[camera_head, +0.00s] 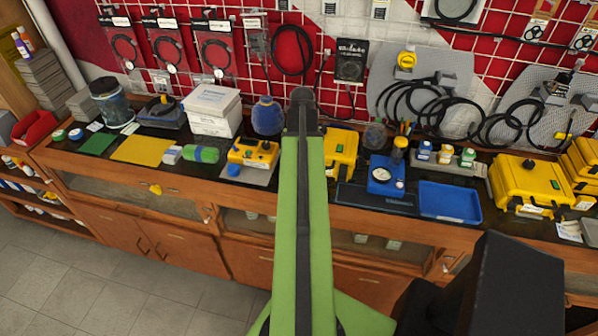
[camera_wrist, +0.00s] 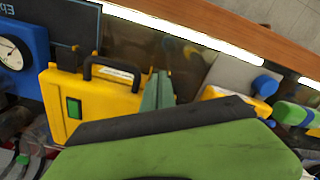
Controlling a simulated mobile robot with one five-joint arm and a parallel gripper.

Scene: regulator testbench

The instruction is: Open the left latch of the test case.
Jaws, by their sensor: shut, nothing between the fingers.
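A yellow test case (camera_wrist: 100,92) with a black handle (camera_wrist: 110,72) and a pale label stands on the bench in the wrist view. One green latch (camera_wrist: 74,108) shows on its front at the picture's left. The same case (camera_head: 343,148) is partly hidden behind my green arm in the head view. My gripper (camera_wrist: 158,82) shows as a narrow grey-green finger shape in front of the case's right end in the wrist view. It is shut and empty. It covers that part of the case, so no second latch shows. I cannot tell whether it touches the case.
A blue gauge box (camera_head: 386,176) stands beside the case, with a blue tray (camera_head: 450,203) farther right. A yellow box with knobs (camera_head: 253,152) stands to the left on a grey board. More yellow cases (camera_head: 532,183) are at the far right. The bench is crowded.

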